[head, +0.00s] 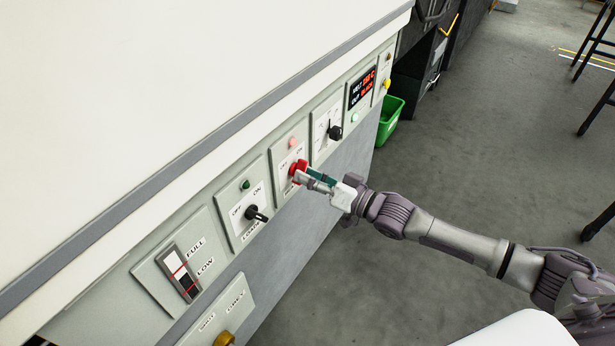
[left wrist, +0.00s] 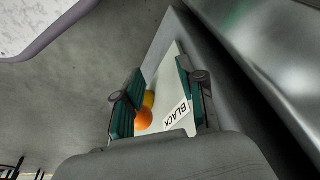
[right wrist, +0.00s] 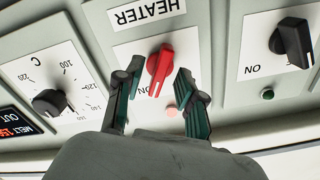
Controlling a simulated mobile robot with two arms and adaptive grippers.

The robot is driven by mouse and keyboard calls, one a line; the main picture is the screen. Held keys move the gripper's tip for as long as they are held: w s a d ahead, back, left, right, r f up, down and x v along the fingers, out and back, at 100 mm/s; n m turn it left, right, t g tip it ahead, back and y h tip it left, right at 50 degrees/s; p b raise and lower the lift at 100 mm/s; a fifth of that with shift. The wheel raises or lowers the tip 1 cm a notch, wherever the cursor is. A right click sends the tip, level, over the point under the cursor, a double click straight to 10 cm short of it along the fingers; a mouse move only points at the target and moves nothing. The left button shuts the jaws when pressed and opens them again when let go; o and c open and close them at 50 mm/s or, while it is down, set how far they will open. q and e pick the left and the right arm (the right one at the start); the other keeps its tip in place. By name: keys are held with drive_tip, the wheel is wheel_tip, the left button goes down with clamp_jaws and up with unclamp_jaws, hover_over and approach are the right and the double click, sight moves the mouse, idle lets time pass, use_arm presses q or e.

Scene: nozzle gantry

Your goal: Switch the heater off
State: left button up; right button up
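The knob also shows in the head view (head: 297,168). Its white mark points towards the partly hidden ON lettering. A pink lamp (right wrist: 172,110) sits close by. My right gripper (right wrist: 156,80) is open, one finger on each side of the knob with small gaps showing; contact is unclear. It reaches the panel from the right in the head view (head: 306,178). My left gripper (left wrist: 160,98) is open, seen only in its wrist view.
A black LOADER knob (head: 256,214) and a black temperature dial (head: 335,132) flank the heater. A display (head: 361,87) glows above right. A green bin (head: 390,120) stands on the floor. Orange (left wrist: 143,119) and yellow things show beyond my left fingers, beside a BLACK label (left wrist: 176,114).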

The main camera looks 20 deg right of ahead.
use_arm(q)
drive_tip(key=shift+r, duration=0.2)
use_arm(e)
drive_tip(key=shift+w+a, duration=0.2)
drive_tip(key=shift+w, duration=0.05)
clamp_jaws()
use_arm(q)
drive_tip(key=shift+w, duration=0.1)
drive_tip(key=s+f+g+p, duration=0.1)
drive_tip(key=s+f+p, duration=0.3)
drive_tip(key=f, duration=0.9)
drive_tip(key=shift+s+a+f, duration=0.25)
drive_tip(key=shift+s+a, duration=0.1)
drive_tip(key=shift+s, duration=0.45)
use_arm(e)
drive_tip(key=shift+n, duration=5.9)
use_arm(q)
drive_tip(key=shift+s+f, duration=0.1)
